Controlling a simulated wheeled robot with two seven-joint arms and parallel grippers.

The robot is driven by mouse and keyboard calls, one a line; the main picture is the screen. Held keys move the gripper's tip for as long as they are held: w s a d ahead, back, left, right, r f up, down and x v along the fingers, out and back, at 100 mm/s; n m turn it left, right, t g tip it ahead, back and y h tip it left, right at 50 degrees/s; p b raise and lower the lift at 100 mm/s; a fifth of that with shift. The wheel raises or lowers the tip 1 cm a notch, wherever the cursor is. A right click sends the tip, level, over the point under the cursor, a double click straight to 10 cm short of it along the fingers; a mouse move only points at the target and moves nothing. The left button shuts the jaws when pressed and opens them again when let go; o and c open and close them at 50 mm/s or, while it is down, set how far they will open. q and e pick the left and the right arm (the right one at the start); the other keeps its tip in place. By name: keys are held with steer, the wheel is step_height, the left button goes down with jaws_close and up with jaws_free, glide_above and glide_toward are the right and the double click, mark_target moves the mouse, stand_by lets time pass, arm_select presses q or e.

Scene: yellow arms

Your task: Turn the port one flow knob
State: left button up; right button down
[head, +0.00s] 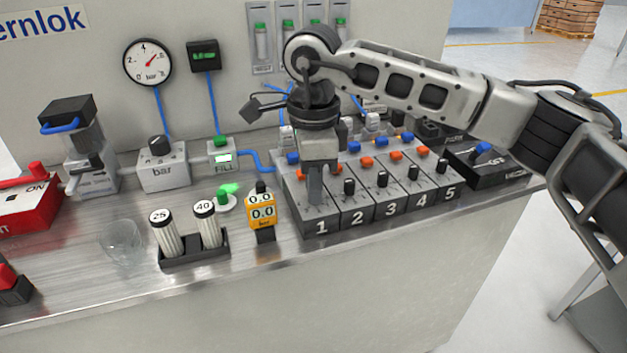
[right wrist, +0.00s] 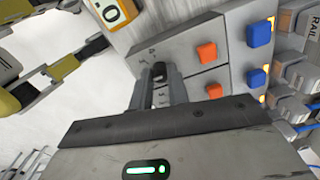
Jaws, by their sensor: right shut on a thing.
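The row of numbered port modules (head: 392,205) stands on the bench, labelled 1 to 5. My right gripper (head: 315,200) reaches down from above onto port 1, and its fingers hide that port's flow knob in the head view. In the right wrist view, my right gripper (right wrist: 160,92) has its fingers on either side of the small black port one flow knob (right wrist: 158,71), shut on it. Ports 2 to 5 each show a similar black knob, such as port 2's knob (head: 349,187). My left gripper is not in view.
A yellow pressure meter (head: 261,212) stands close to the left of port 1. Further left are a black rack with white cylinders (head: 195,256) and a clear cup (head: 121,243). Orange (head: 367,162) and blue buttons (head: 381,141) line the modules behind the knobs.

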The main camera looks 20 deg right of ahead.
steer(key=shift+r, duration=0.1)
steer(key=c, duration=1.3)
jaws_free()
steer(key=shift+c, duration=0.2)
step_height(320, 180, up, 16)
steer(key=shift+p, duration=0.45)
